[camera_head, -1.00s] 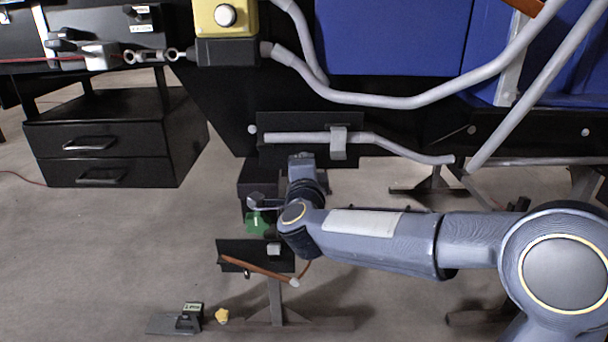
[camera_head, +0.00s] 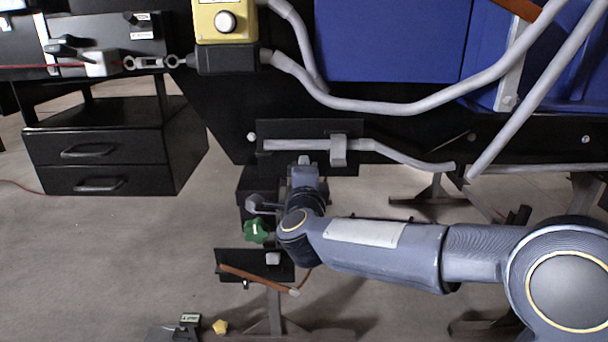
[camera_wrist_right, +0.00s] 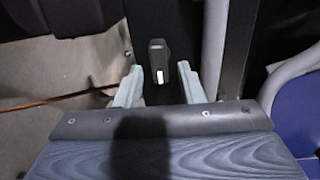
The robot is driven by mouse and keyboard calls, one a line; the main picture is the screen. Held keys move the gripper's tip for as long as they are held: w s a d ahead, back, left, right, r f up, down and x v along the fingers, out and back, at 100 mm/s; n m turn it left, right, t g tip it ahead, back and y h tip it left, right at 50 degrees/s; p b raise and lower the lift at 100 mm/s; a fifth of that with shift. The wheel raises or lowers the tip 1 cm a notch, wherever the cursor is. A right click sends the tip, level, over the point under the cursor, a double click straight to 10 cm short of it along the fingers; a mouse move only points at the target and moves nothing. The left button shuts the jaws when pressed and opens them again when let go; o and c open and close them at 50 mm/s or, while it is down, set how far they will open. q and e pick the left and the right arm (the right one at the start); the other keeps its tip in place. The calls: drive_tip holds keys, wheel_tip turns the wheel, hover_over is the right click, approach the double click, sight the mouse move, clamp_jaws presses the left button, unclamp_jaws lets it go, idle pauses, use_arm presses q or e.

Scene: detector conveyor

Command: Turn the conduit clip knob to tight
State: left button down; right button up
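In the right wrist view a dark knob (camera_wrist_right: 157,50) with a white mark at its lower end shows just beyond and between the two pale fingers of my right gripper (camera_wrist_right: 157,72). The fingers are apart, with visible gaps on both sides of the knob. In the head view the grey conduit (camera_head: 300,145) runs across a black plate, with a clip (camera_head: 339,151) around it. My right gripper (camera_head: 304,160) is just below the conduit, left of the clip. I cannot make out the dark knob in the head view. My left gripper is not in view.
A green knob (camera_head: 256,231) is close left of my right wrist. Below it is a black plate (camera_head: 232,265) with an orange-brown rod (camera_head: 255,278). A yellow knob (camera_head: 220,327) is near the floor. Grey pipes (camera_head: 400,107) and a blue panel (camera_head: 390,40) lie above.

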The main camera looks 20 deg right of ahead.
drive_tip(key=p+v, duration=0.2)
drive_tip(key=v, duration=0.5)
drive_tip(key=shift+s, duration=0.4)
drive_tip(key=shift+a+r, duration=0.1)
drive_tip(key=s+d+f+n+g+y, duration=0.1)
drive_tip(key=s+f+n+g+y, duration=0.25)
drive_tip(key=s+f+n, duration=0.45)
drive_tip(key=s+d+f+n+g+y, duration=0.2)
drive_tip(key=s+f+n+g, duration=0.25)
drive_tip(key=s, duration=0.65)
drive_tip(key=s+d+f+n+g+y, duration=0.1)
drive_tip(key=s+f+n+g+y, duration=0.3)
drive_tip(key=s+n, duration=0.4)
wheel_tip(320, 180, up, 37)
drive_tip(key=p, duration=3.7)
drive_tip(key=shift+s+m+h+p, duration=0.35)
drive_tip(key=shift+s+p, duration=0.05)
drive_tip(key=shift+s, duration=0.1)
